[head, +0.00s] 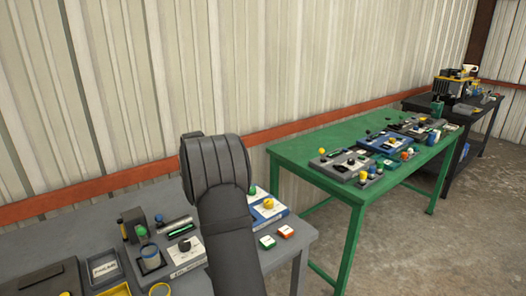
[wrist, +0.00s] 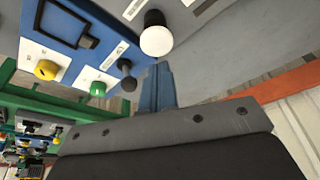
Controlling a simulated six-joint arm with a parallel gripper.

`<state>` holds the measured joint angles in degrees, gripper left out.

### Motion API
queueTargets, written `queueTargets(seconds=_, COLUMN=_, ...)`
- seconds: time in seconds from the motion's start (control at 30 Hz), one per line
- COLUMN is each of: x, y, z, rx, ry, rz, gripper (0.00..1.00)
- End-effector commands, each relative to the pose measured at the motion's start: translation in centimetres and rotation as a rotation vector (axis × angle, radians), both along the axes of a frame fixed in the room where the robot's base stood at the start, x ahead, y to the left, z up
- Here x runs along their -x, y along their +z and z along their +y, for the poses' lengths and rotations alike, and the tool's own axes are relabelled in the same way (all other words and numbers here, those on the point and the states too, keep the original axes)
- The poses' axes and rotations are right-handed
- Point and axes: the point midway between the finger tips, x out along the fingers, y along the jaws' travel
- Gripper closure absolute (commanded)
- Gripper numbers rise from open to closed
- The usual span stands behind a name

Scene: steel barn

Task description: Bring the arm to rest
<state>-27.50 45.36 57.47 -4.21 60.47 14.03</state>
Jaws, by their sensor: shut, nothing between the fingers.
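My arm rises dark grey over the grey table (head: 302,237) in the head view and bends at a thick rounded joint. My gripper's fingers are hidden behind it there. In the wrist view my gripper (wrist: 158,84) shows as narrow blue fingers closed together, with nothing between them. In that view a black knob (wrist: 127,84) and a white round knob (wrist: 156,40) appear close to the fingertips. I cannot tell whether the fingers touch anything.
The grey table holds a blue-and-white panel (head: 266,211), red and green blocks, a cylinder and dark trays. A green table (head: 290,152) with several control panels stands to the right, and a dark table (head: 420,103) stands beyond. The corrugated wall (head: 290,60) runs behind. Bare floor lies right.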

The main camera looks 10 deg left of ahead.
Motion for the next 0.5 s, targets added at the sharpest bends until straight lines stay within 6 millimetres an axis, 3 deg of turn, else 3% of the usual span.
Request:
queueTargets(seconds=0.2, x=0.0, y=-2.5, z=0.0, rx=0.0, ry=0.0, rz=0.001, gripper=1.0)
queueTargets(seconds=0.5, x=0.0, y=-2.9, z=0.0, rx=0.0, ry=0.0, rz=-0.001, gripper=1.0)
